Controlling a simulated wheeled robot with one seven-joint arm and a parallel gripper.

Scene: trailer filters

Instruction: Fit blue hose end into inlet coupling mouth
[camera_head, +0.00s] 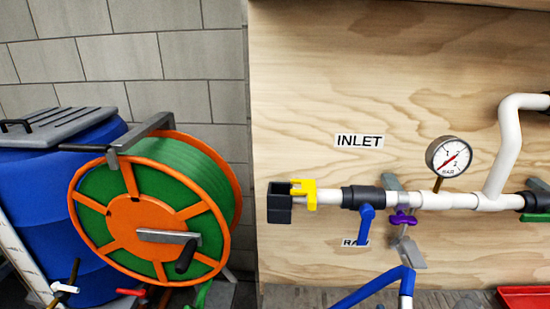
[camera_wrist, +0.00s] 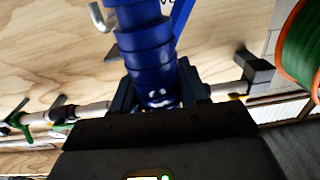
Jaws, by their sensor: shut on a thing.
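The inlet coupling's black square mouth (camera_head: 280,203) is at the left end of the white pipe, under the INLET label, with a yellow clip (camera_head: 304,192) beside it. The dark mouth also shows at the right in the tilted wrist view (camera_wrist: 256,72). In the wrist view my gripper (camera_wrist: 158,96) has its dark fingers on both sides of the ribbed blue hose end (camera_wrist: 145,45), shut on it. The hose end is apart from the mouth. In the head view a bent blue tube (camera_head: 372,290) shows at the bottom edge; my gripper is not visible there.
A blue-handled valve (camera_head: 366,222), purple knob (camera_head: 403,218) and pressure gauge (camera_head: 449,158) sit along the pipe on the plywood panel (camera_head: 330,80). An orange and green hose reel (camera_head: 140,220) and a blue barrel (camera_head: 40,200) stand left. A red tray (camera_head: 525,297) is lower right.

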